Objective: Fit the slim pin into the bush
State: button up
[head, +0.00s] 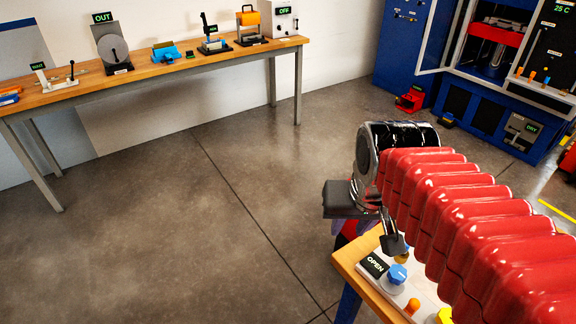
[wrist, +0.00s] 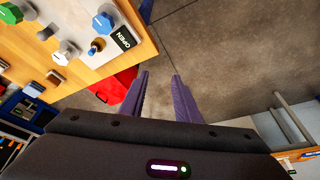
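I cannot pick out the slim pin or the bush for certain in either view. In the wrist view my gripper (wrist: 162,74) shows two purple fingers set apart, with only grey floor between them. It is open and empty. In the head view most of the gripper is hidden behind my wrist and red-sleeved arm, beside the near wooden bench (head: 348,257). On that bench are an OPEN sign (head: 375,266), a blue-topped knob (head: 397,274), an orange peg-like piece (head: 411,306) and a yellow piece (head: 445,316). My arm covers the rest of the bench top.
A long bench (head: 150,76) with several fixtures and signs stands along the back wall. A blue cabinet machine (head: 468,118) with an open door is at the right. A red object (wrist: 112,86) is beside the near bench. Grey floor (head: 190,240) is clear at left.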

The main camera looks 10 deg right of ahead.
jog(key=s+a+n+t, duration=0.1)
jog(key=s+a+n, duration=0.1)
jog(key=a, duration=0.3)
jog(key=shift+s+a+f+n+t+y, duration=0.3)
jog(key=shift+s+a+n+y, duration=0.1)
jog(key=shift+n, duration=0.1)
jog(key=shift+s, duration=0.1)
dwell(0.3)
